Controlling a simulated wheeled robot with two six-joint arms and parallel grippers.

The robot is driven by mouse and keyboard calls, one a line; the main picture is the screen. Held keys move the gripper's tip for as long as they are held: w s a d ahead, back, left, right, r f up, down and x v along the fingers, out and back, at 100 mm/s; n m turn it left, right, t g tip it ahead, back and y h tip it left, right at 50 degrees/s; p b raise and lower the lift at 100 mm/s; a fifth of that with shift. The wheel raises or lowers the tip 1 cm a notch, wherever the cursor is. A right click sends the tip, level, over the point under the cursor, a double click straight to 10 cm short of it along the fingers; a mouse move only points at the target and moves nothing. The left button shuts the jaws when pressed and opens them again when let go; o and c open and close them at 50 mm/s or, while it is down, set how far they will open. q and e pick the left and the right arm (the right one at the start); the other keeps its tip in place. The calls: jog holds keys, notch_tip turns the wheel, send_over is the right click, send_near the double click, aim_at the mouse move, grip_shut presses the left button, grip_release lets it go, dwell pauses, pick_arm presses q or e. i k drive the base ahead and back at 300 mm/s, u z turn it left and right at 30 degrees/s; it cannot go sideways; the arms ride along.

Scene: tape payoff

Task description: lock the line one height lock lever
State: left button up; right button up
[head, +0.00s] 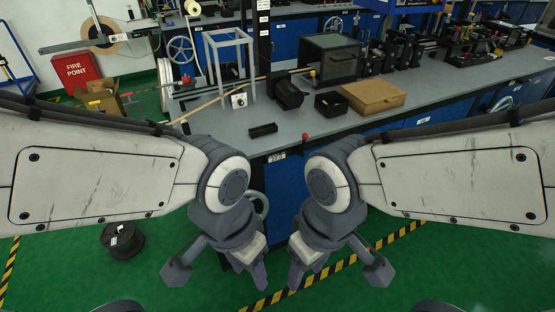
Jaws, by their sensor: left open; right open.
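I cannot make out for certain which part is the line one height lock lever. A small red knob (305,138) stands at the front edge of the grey bench (225,135), and another red-tipped part (186,80) sits at the bench's left end. A tape reel (101,36) hangs on a stand at the back left. My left gripper (256,272) and my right gripper (297,272) hang low in front of the bench, pointing down over the floor. Both are open and apart from everything on the bench. Their fingertips show only partly.
On the bench are a grey open frame (230,48), a black motor-like unit (288,91), a black bin (330,104), a cardboard box (374,96) and a small black block (263,130). A black spool (122,240) lies on the green floor. A red fire-point box (76,72) stands left.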

aim_at(304, 145)
jog(key=z, duration=0.05)
jog(key=k, duration=0.5)
jog(key=u, duration=0.95)
jog(key=i, duration=0.7)
jog(key=z, duration=0.75)
